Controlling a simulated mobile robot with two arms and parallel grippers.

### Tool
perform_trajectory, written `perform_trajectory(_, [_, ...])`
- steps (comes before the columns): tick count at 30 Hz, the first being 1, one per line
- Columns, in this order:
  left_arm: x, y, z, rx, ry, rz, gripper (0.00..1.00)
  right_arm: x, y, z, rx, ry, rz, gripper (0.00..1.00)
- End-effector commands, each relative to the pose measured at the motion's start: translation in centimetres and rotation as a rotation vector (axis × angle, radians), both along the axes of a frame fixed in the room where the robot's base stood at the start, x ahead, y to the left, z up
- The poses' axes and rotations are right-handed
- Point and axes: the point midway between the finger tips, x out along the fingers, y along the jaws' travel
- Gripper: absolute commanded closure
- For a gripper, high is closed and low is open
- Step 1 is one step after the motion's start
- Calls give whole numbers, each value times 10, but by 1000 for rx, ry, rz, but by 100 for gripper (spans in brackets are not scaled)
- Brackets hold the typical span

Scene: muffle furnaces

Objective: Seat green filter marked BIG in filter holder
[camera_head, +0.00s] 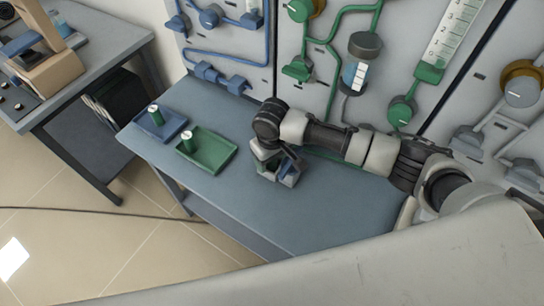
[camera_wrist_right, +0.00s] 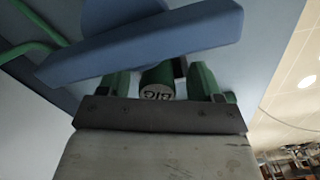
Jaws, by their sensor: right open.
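The green filter marked BIG (camera_wrist_right: 157,82) stands between the two fingers of my right gripper (camera_wrist_right: 160,88) in the right wrist view, its marked end facing the camera. The fingers are open, with a gap beside the filter. Whether the filter is fully seated cannot be seen. My left gripper is not in view.
A blue tray (camera_head: 176,132) and a green tray (camera_head: 219,164) stand left on the table (camera_head: 245,205), each with a green white-topped cylinder. Behind is a wall panel (camera_head: 290,100) with pipes and valves. The front of the table is clear.

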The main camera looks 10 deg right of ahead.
Motion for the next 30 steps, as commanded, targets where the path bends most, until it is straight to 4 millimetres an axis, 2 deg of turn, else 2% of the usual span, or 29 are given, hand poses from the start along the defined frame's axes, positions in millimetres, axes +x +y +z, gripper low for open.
perform_trajectory(6, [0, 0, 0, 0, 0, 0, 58, -1, -1, -2, -2, 3, 0, 35])
perform_trajectory(10, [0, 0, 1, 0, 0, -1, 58, 0, -1, 8, -2, 2, -1, 35])
perform_trajectory(21, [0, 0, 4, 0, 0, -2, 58, -1, 1, 80, 1, -3, 1, 35])
perform_trajectory(25, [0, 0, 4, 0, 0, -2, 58, -1, 1, 98, 1, -3, 1, 35])
perform_trajectory(30, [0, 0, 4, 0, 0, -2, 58, -1, 1, 108, 0, -1, 0, 35])
